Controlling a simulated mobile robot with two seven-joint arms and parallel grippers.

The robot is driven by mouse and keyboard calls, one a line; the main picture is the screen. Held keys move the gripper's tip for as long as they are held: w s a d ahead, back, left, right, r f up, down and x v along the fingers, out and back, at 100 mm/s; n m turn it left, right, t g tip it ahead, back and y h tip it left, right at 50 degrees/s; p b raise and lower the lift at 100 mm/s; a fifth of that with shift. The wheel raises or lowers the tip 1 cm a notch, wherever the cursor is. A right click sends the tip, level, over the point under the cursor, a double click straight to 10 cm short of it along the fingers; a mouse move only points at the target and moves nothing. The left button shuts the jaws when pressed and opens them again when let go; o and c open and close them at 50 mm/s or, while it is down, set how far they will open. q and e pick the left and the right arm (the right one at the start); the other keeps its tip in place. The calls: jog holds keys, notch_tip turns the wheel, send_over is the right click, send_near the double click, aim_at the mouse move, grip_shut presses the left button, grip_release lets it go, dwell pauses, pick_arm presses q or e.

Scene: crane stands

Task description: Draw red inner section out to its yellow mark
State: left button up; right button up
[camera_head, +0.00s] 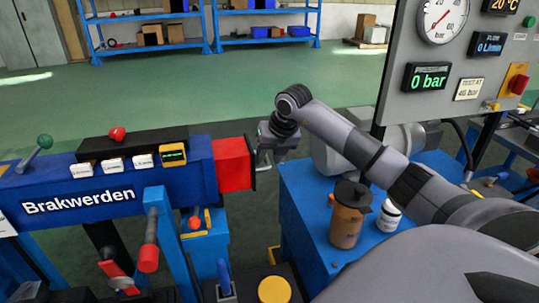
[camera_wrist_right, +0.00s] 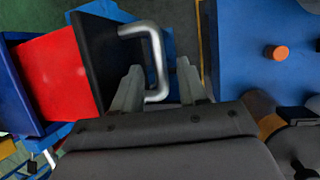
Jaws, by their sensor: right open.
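The red inner section (camera_head: 233,163) sticks a short way out of the right end of the blue outer beam (camera_head: 70,190) marked "Brakwerden". In the right wrist view the red section (camera_wrist_right: 55,75) ends in a black plate (camera_wrist_right: 92,60) with a silver bar handle (camera_wrist_right: 155,45). My right gripper (camera_head: 266,153) is at this end. In the right wrist view the open gripper (camera_wrist_right: 160,78) has one finger on each side of the handle's outer bar; I cannot tell whether either touches it. No yellow mark shows on the visible red part. My left gripper is out of view.
A blue bench (camera_head: 300,215) stands right of the beam end, with a brown jug (camera_head: 347,218) and a white bottle (camera_head: 388,215) under my right arm. A grey gauge panel (camera_head: 395,100) stands behind. Blue shelves (camera_head: 205,25) are far back; green floor is clear between.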

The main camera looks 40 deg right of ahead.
grip_shut()
jog(key=d, duration=0.1)
jog(key=s+d, duration=0.2)
jog(key=shift+d+b, duration=0.35)
jog(key=shift+d, duration=0.05)
grip_release()
jog(key=shift+a, duration=0.1)
jog(key=shift+r, duration=0.1)
